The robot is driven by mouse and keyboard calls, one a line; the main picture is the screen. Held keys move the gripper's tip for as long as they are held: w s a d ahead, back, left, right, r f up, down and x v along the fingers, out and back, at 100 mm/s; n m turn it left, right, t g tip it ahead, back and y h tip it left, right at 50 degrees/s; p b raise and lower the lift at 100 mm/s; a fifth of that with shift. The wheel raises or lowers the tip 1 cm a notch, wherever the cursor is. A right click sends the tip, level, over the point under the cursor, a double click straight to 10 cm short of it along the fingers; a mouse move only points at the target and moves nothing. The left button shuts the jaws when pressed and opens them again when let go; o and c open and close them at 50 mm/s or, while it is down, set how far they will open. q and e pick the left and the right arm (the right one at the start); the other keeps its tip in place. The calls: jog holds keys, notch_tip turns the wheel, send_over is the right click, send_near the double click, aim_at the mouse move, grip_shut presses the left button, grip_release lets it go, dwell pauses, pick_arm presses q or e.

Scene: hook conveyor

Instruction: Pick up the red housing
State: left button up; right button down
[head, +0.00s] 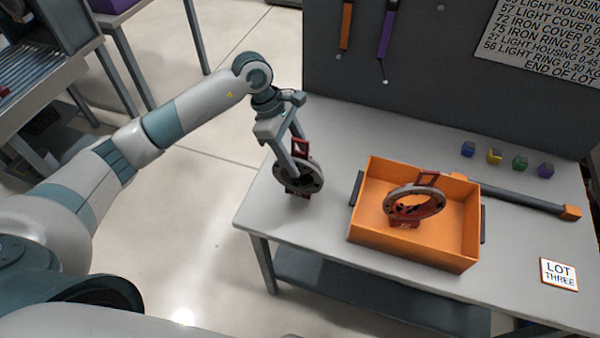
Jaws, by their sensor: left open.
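A red housing (311,182) with a dark grey ring face and a red square loop on top stands upright on the left end of the table. My left gripper (299,170) is open, with its fingers pointing down at this housing and overlapping its upper part. I cannot tell whether the fingers touch it. A second red part with a grey ring (416,203) and a red loop on top sits inside the orange tray (464,218). The lettering on both bases is too small to read surely. My right gripper is not in view.
The grey table (530,240) also holds a dark bar with orange ends (520,197), several small coloured cubes (494,156) and a "LOT THREE" card (559,274). A dark panel with a printed list (545,40) and hanging tools (386,30) rises behind.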

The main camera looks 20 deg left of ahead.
pick_arm(q)
grip_shut()
dwell(1.3)
jog(key=shift+w+r, duration=0.1)
